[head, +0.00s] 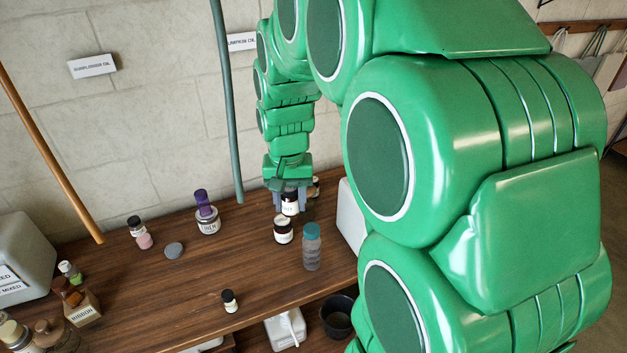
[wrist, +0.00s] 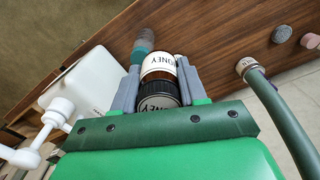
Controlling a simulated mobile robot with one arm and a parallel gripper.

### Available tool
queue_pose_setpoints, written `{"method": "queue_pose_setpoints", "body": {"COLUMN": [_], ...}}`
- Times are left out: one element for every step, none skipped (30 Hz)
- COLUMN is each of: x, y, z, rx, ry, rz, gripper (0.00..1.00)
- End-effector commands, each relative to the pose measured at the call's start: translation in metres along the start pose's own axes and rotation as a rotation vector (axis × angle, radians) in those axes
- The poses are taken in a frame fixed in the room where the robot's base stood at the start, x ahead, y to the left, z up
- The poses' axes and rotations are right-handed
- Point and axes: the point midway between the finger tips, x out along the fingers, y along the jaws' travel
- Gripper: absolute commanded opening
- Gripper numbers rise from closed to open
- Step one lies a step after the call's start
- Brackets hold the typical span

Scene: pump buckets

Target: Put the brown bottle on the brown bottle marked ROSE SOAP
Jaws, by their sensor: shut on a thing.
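My gripper (head: 290,207) is shut on a dark brown bottle (head: 290,208) with a white label, over the back of the table near its right end. In the wrist view the held bottle (wrist: 158,103) sits between the two grey fingers; its label seems to end in "NEY". I cannot read ROSE SOAP on any label.
A teal-capped clear bottle (head: 312,248) stands right of the held bottle. A purple-topped LINEN jar (head: 207,220), a pink bottle (head: 140,233), a grey stone (head: 174,250) and a small dark bottle (head: 230,301) stand to the left. The table's middle is fairly clear.

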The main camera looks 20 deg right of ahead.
Motion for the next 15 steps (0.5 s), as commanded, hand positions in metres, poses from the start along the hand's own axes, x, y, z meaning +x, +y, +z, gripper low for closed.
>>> {"method": "queue_pose_setpoints", "body": {"x": [-0.006, -0.009, -0.014, -0.018, -0.022, -0.027, -0.031, -0.034, -0.039, -0.043, -0.047, -0.053, -0.057, -0.061, -0.065], "y": [0.011, 0.017, 0.024, 0.031, 0.036, 0.045, 0.051, 0.058, 0.067, 0.074, 0.080, 0.090, 0.097, 0.104, 0.113], "z": [-0.007, -0.010, -0.015, -0.019, -0.023, -0.027, -0.030, -0.034, -0.038, -0.041, -0.045, -0.050, -0.054, -0.058, -0.065], "rx": [0.014, 0.021, 0.027, 0.033, 0.039, 0.047, 0.052, 0.058, 0.067, 0.074, 0.080, 0.091, 0.100, 0.110, 0.124], "ry": [0.001, 0.001, 0.002, 0.003, 0.003, 0.002, 0.002, 0.001, 0.002, 0.002, 0.003, 0.003, 0.003, 0.003, 0.004], "rz": [0.000, 0.000, -0.001, -0.001, -0.002, -0.002, -0.002, -0.002, -0.002, -0.002, -0.002, -0.001, -0.001, 0.000, 0.000], "gripper": [0.04, 0.04, 0.04, 0.04, 0.04, 0.04, 0.04, 0.04, 0.04, 0.04, 0.04, 0.04, 0.04, 0.04, 0.04]}}
